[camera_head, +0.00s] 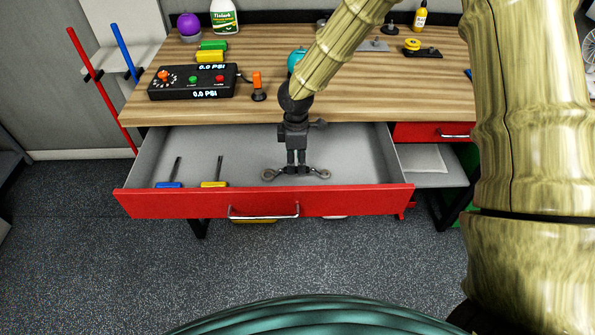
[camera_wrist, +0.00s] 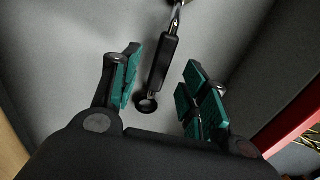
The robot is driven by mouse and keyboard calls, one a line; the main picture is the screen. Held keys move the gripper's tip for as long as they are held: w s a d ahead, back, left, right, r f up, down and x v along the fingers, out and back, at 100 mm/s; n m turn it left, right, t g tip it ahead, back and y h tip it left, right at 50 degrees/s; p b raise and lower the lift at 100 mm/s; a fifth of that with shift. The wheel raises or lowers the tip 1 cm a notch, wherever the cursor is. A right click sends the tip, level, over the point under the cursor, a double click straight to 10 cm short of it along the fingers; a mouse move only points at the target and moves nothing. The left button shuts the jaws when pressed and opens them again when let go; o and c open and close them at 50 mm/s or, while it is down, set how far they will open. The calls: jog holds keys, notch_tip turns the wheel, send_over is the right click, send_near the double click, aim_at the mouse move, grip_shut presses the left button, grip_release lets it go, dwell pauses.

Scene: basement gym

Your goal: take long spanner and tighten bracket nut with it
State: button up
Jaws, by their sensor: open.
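A spanner (camera_head: 321,174) with a dark grip and metal ends lies in the open drawer (camera_head: 350,203). My gripper (camera_head: 297,168) is low over its middle, pointing down into the drawer. In the wrist view the spanner's black grip (camera_wrist: 163,62) runs between the two teal-padded fingers of my open gripper (camera_wrist: 161,72). A gap shows on each side, so the fingers are not closed on it. One round end lies near the palm; the other end runs out of the wrist view at the top. I cannot make out the bracket nut.
A blue-handled screwdriver (camera_head: 169,184) and a yellow-handled one (camera_head: 214,183) lie at the drawer's left. On the wooden bench (camera_head: 350,105) stand a black control box (camera_head: 193,82), an orange-topped lever (camera_head: 258,88) and a yellow-topped fixture (camera_head: 413,46). The drawer's walls surround my gripper.

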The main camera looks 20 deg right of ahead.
aim_at(296, 168)
jog(key=shift+f, duration=2.1)
grip_shut()
